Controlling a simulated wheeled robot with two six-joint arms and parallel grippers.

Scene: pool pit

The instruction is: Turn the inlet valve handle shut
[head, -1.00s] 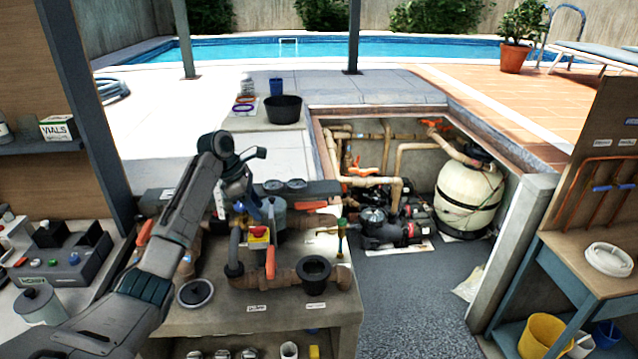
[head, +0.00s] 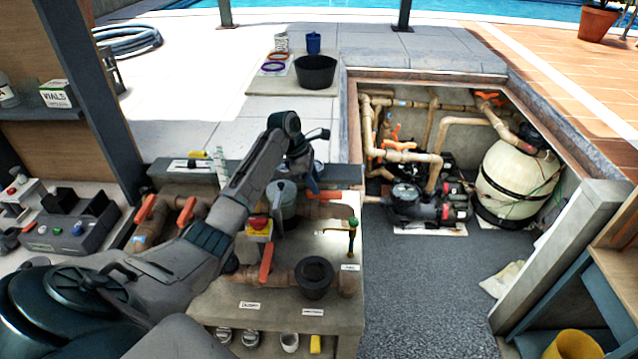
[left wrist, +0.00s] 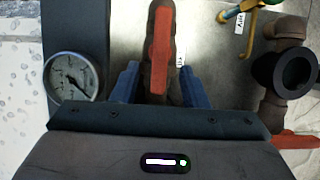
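My left gripper (head: 311,182) reaches over the bench to its back edge, close to an orange valve handle (head: 324,194) on the back pipe. In the left wrist view its two blue fingers (left wrist: 158,88) are apart, with an orange handle (left wrist: 160,45) showing between them. I cannot tell whether the fingers are level with the handle or above it. Other orange handles stand on the bench: a front one (head: 266,262) and two at the left (head: 147,208) (head: 186,210). The label lettering is too small to tell which is the inlet. My right gripper is out of view.
A pressure gauge (left wrist: 73,76) is left of the fingers. A thin yellow-green tap (head: 352,235) stands at the right. The sunken pump pit lies beyond, right.

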